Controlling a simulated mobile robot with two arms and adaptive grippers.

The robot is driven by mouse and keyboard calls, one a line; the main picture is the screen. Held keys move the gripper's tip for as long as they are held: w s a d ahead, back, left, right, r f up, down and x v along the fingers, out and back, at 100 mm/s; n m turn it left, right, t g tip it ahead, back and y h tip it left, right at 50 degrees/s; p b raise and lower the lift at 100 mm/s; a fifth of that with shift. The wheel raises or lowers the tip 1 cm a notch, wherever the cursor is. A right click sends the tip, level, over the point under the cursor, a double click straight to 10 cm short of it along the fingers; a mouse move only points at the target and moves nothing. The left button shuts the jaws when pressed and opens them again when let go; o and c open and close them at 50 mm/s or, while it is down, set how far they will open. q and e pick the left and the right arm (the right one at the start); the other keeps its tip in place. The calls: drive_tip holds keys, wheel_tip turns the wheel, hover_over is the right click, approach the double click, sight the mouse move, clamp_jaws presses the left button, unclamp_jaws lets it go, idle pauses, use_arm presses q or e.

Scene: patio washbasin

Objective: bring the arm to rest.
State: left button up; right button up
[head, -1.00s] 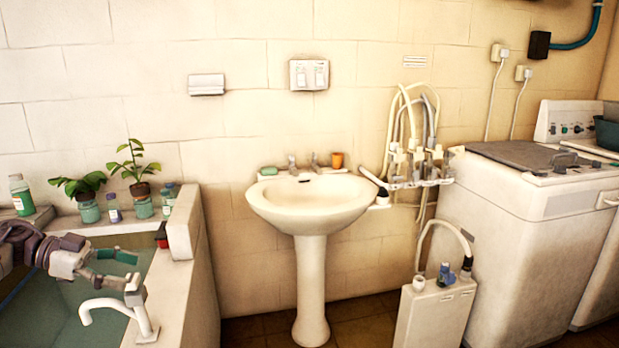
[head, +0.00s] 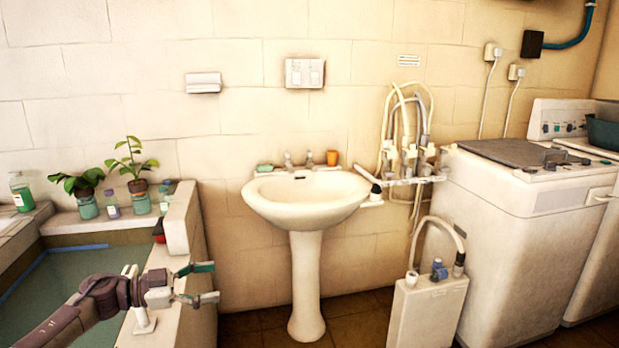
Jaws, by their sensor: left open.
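My left arm comes in from the lower left. My left gripper (head: 208,283) is open and empty, its two fingers spread and pointing right. In the picture it lies over the right wall of the tub, left of the washbasin (head: 305,200). It partly covers the white tap (head: 143,322) on the tub's edge. I cannot tell how close it is to that wall. My right gripper is not in view.
The water-filled tub (head: 172,232) has potted plants (head: 130,165) and bottles on its back ledge. A white canister (head: 428,310) and washing machine (head: 530,220) stand right.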

use_arm(q)
drive_tip(key=s+d+f+n+t+y, duration=0.4)
drive_tip(key=d+f+n+t+y, duration=0.35)
drive_tip(key=d+n+t, duration=0.2)
drive_tip(key=s+a+f+n+g+y, duration=0.2)
drive_tip(key=s+f+n+g+y, duration=0.1)
drive_tip(key=s+f, duration=0.4)
drive_tip(key=s+a+f+n+g+y, duration=0.2)
drive_tip(key=s+a+f+y, duration=0.15)
drive_tip(key=s, duration=0.55)
drive_tip(key=s+a+f+g+y, duration=0.15)
drive_tip(key=s+g, duration=0.25)
drive_tip(key=s, duration=0.6)
drive_tip(key=s+a+f+g, duration=0.1)
drive_tip(key=s+f+g, duration=0.25)
drive_tip(key=s, duration=0.65)
wheel_tip(320, 180, down, 23)
drive_tip(key=s+g+p, duration=0.1)
drive_tip(key=p, duration=0.1)
drive_tip(key=s+a+f+g+p, duration=0.1)
drive_tip(key=s+a+f+p, duration=0.1)
drive_tip(key=s+f, duration=1.2)
drive_tip(key=s+a, duration=0.1)
drive_tip(key=s, duration=0.1)
drive_tip(key=shift+s+g, duration=0.3)
drive_tip(key=shift+s, duration=0.1)
